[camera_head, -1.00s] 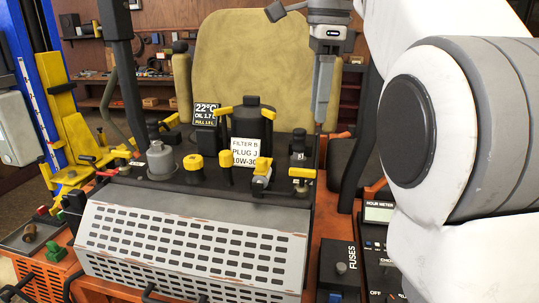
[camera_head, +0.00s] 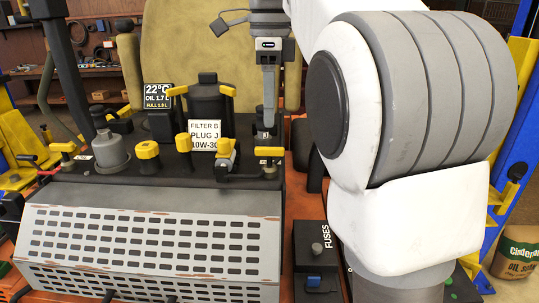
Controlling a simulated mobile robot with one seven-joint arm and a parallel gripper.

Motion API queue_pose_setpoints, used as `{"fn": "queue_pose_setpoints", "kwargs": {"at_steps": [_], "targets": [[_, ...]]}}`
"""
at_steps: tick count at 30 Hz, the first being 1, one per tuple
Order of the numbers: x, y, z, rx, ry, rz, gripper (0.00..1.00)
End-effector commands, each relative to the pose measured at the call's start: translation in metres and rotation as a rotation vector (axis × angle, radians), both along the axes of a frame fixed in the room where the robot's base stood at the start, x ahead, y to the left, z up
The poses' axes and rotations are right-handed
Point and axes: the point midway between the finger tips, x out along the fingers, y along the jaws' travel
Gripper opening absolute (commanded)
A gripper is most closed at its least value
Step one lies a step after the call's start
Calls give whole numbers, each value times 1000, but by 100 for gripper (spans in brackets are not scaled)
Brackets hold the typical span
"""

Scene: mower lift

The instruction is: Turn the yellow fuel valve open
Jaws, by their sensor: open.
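Several yellow-topped parts stand on the black engine deck, and I cannot tell for sure which is the fuel valve. A yellow bar handle (camera_head: 269,151) sits at the deck's right end. A grey fitting with a yellow top (camera_head: 226,149) stands just left of it. Two round yellow knobs, one on the left (camera_head: 147,149) and one in the middle (camera_head: 183,142), stand further left. Another yellow handle (camera_head: 63,147) is at the far left. My gripper (camera_head: 270,128) points down above the right end of the deck, behind the bar handle in the picture. It is open and empty, seen side-on.
A black filter (camera_head: 208,108) with yellow wings and a white label stands mid-deck. A grey perforated cover (camera_head: 150,240) fills the front. A fuse box (camera_head: 316,258) lies right. A tan seat (camera_head: 180,50) rises behind. My arm hides much of the right.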

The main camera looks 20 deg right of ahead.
Motion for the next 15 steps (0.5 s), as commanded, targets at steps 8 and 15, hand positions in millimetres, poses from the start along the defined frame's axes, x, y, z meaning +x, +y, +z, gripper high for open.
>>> {"fn": "queue_pose_setpoints", "kwargs": {"at_steps": [8,15], "targets": [[-1,0,-53,1,4,0,46],[0,0,-80,0,1,1,46]]}}
